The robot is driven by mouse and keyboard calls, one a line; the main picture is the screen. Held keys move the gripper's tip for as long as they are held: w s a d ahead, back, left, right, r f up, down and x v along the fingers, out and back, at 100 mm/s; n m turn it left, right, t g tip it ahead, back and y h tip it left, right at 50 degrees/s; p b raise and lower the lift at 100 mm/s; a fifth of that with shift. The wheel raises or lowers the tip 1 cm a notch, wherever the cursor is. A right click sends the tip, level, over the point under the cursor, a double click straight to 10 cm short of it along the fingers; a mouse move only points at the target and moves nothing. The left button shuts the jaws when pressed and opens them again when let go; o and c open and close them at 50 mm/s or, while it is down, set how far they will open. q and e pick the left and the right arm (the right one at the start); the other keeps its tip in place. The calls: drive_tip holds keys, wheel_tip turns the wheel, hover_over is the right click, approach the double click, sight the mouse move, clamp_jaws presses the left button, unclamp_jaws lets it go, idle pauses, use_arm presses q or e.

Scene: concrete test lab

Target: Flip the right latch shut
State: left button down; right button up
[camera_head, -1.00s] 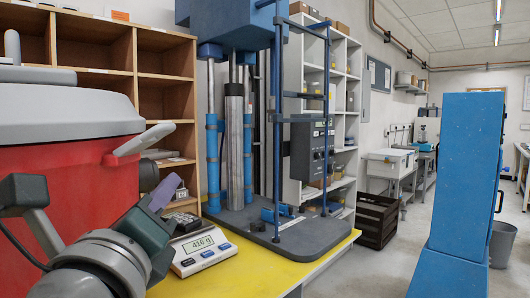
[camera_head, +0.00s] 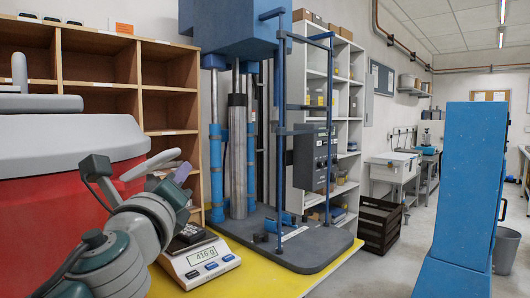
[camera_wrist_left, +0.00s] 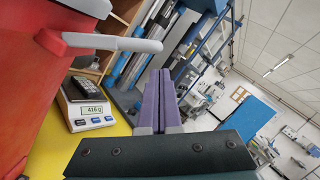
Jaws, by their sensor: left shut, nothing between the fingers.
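A red container (camera_head: 50,170) with a grey lid (camera_head: 70,135) stands at the left. Its right latch (camera_head: 148,166) is a pale lever that sticks outward and slightly up from the red side; in the left wrist view the latch (camera_wrist_left: 115,42) points right from a red mount. My left gripper (camera_head: 182,173) has purple fingers, shut and empty, just below and beside the latch tip in the head view. My right gripper is not in view.
A digital scale (camera_head: 200,262) with a dark item on it sits on the yellow tabletop (camera_head: 255,275). A blue testing machine (camera_head: 235,35) stands behind. Wooden shelves (camera_head: 100,75) line the back left. A blue cabinet (camera_head: 468,180) stands at the right, with open floor before it.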

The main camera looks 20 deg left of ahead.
sight(171, 154)
use_arm(q)
drive_tip(key=shift+s+a+r, duration=0.1)
drive_tip(key=shift+a+r, duration=0.3)
drive_tip(key=shift+r, duration=0.15)
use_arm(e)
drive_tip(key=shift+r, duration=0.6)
use_arm(q)
drive_tip(key=shift+p, duration=0.3)
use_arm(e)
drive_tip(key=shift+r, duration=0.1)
use_arm(q)
drive_tip(key=shift+r+n+p, duration=0.3)
drive_tip(key=shift+n, duration=0.1)
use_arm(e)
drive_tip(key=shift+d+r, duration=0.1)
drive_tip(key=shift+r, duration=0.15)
